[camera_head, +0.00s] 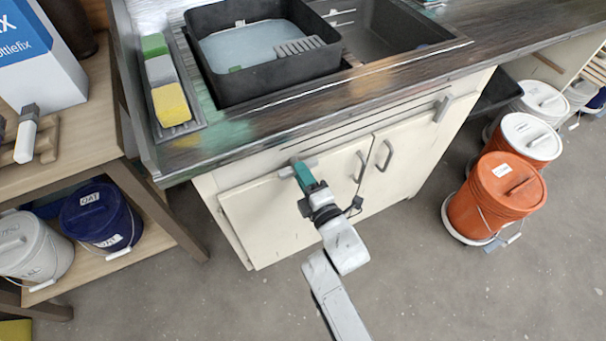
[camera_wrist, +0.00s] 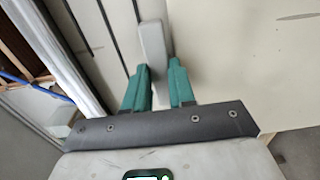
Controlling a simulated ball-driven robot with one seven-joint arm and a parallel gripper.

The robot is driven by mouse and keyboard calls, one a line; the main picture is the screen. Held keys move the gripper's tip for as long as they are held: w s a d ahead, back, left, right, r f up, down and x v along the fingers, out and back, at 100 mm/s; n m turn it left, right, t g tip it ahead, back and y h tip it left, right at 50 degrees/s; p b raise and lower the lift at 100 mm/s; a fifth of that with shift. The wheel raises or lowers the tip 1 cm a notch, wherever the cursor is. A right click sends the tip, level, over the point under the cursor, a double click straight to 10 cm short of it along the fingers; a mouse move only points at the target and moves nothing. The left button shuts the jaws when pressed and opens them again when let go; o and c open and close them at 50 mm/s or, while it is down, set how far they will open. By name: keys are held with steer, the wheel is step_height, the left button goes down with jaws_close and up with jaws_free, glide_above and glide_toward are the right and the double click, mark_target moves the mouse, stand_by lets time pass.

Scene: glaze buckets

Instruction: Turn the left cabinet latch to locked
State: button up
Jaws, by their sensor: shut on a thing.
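The left cabinet latch is a grey bar at the top of the left door (camera_head: 270,225). In the wrist view the latch (camera_wrist: 153,42) runs up from between my fingers, roughly parallel to the dark grooves beside it. My gripper (camera_head: 301,174) is shut on the latch, with one teal finger on each side; it also shows in the wrist view (camera_wrist: 160,78). In the head view the fingers cover the latch's middle. The right latch (camera_head: 443,108) is a grey bar standing across the grooves, at a different angle from the left one.
Two curved door handles (camera_head: 383,155) (camera_head: 360,167) are just right of my gripper. The counter edge (camera_head: 330,105) overhangs above, with a black basin (camera_head: 262,93) on it. A wooden shelf (camera_head: 110,130) is left, orange bucket (camera_head: 495,195) right. The floor in front is clear.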

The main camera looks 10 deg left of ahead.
jaws_close()
steer(key=shift+f+m+p, duration=0.1)
steer(key=shift+m+p, duration=1.15)
steer(key=shift+m, duration=7.75)
steer(key=o, duration=0.8)
jaws_free()
steer(key=shift+o, duration=0.2)
